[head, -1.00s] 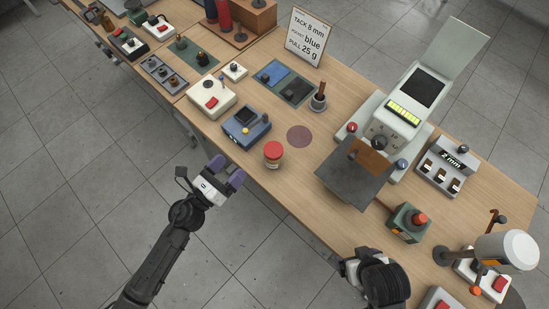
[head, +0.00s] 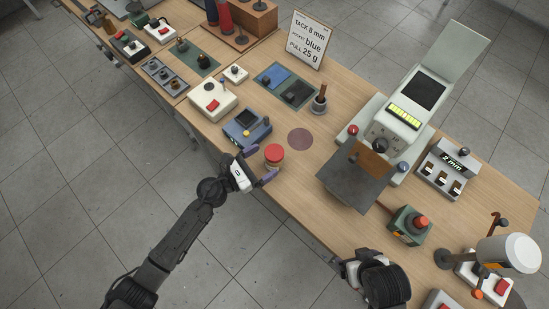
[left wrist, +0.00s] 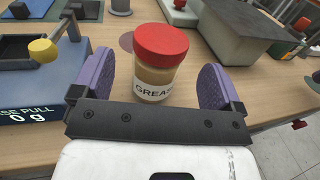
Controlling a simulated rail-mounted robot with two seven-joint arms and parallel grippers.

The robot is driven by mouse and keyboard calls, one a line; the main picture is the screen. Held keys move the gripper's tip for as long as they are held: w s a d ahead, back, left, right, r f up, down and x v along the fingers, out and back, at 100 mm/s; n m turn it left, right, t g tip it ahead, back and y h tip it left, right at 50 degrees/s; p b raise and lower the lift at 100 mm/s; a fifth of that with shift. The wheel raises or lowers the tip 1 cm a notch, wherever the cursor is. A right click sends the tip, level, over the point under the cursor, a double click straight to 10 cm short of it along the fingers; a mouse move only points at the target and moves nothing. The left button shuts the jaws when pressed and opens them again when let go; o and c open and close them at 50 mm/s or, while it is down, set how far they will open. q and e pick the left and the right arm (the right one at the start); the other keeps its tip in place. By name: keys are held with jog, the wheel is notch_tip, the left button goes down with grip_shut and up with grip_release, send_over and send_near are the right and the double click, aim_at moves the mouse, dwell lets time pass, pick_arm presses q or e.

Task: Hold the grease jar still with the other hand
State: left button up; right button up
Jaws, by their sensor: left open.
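The grease jar (head: 274,158) has a red lid and a pale label and stands upright near the front edge of the bench. In the left wrist view the jar (left wrist: 155,72) stands between the purple finger pads, with a visible gap on the right and a smaller one on the left. My left gripper (head: 259,166) is open, its fingers on either side of the jar, not closed on it. My right arm's end (head: 372,280) shows at the lower right; its fingers are not clear to see.
A blue pull gauge (head: 246,129) stands close left of the jar; its display reads 0 g. A dark round mark (head: 300,139) lies on the bare bench behind the jar. A grey press-like machine (head: 400,128) stands to the right. A sign (head: 307,39) stands at the back.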

aim_at(276, 153)
pick_arm(q)
jog(key=shift+x, duration=2.6)
jog(key=shift+r, duration=0.1)
jog(key=shift+c, duration=0.3)
jog(key=c, duration=1.1)
